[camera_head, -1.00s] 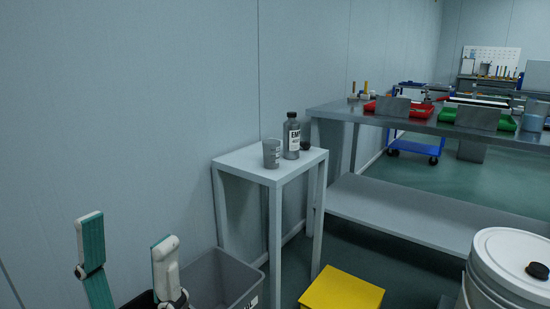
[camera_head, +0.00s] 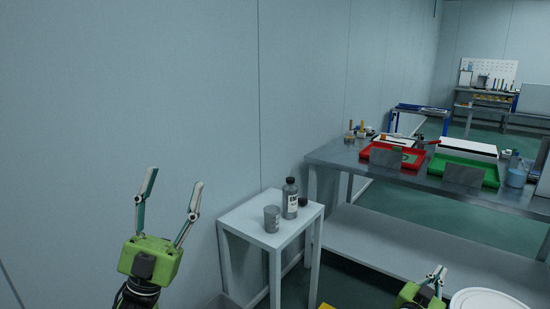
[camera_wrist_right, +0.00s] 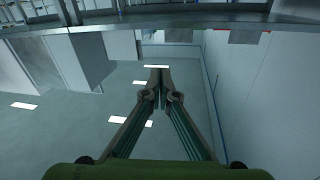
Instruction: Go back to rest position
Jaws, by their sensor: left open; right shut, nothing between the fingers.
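My left gripper (camera_head: 174,182) stands at the lower left of the head view, in front of the plain wall. Its green body is below, and its two fingers point up, spread wide with nothing between them. My right gripper (camera_head: 438,270) shows at the bottom right of the head view, partly cut off by the lower edge. In the right wrist view its fingers (camera_wrist_right: 158,72) meet at the tips and hold nothing.
A small white table (camera_head: 245,222) carries a grey cup (camera_head: 272,219), a labelled bottle (camera_head: 290,198) and a dark cap (camera_head: 303,202). Behind stands a metal bench (camera_head: 335,154) with a red tray (camera_head: 364,155) and a green tray (camera_head: 488,174). A white lid (camera_head: 488,299) lies right of my right gripper.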

